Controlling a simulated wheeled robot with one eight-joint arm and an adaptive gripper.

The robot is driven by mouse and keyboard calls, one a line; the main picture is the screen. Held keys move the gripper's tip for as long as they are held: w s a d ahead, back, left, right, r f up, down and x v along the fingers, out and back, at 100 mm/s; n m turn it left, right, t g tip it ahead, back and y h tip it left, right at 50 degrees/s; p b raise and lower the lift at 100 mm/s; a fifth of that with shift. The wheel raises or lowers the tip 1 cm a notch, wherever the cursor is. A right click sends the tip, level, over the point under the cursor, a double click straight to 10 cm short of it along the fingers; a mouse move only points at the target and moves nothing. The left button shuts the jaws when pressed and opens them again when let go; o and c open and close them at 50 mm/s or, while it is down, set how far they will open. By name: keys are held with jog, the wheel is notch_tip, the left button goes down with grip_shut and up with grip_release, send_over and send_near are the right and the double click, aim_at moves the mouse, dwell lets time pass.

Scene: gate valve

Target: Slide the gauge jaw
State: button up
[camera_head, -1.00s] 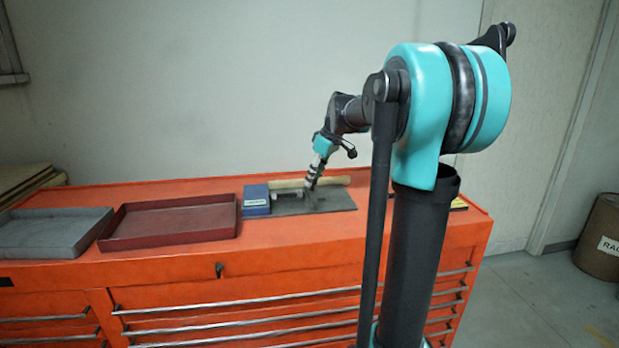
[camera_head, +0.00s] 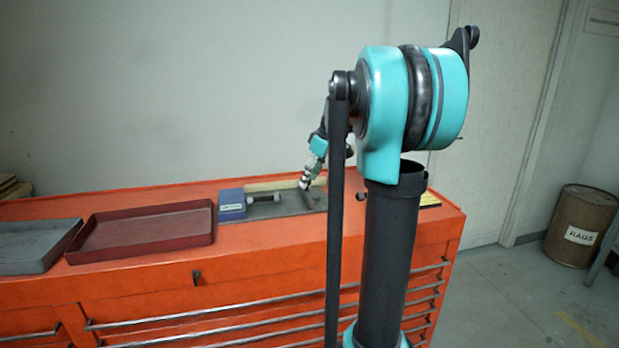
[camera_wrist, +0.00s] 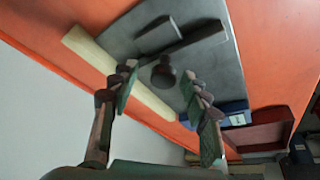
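The gauge lies on a dark grey plate (camera_head: 312,207) on the orange cabinet. A small bright metal piece (camera_head: 263,197), perhaps part of the gauge, shows beside a blue block. My gripper (camera_head: 304,184) is low over the plate, right of that piece. In the wrist view my gripper (camera_wrist: 160,80) has its two fingers spread, with nothing gripped between them. A dark round knob (camera_wrist: 163,71) shows in the gap by the fingertips. A dark bar (camera_wrist: 195,44) and a short block (camera_wrist: 156,34) lie beyond it. Which part is the jaw I cannot tell for certain.
The blue block (camera_head: 231,205) with a white label stands at the plate's left end. A pale wooden strip (camera_head: 262,186) runs along the back. A red tray (camera_head: 140,231) and a grey tray (camera_head: 35,246) sit further left. My arm hides part of the cabinet top.

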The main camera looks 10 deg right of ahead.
jog(key=v, duration=1.2)
jog(key=shift+a, duration=0.1)
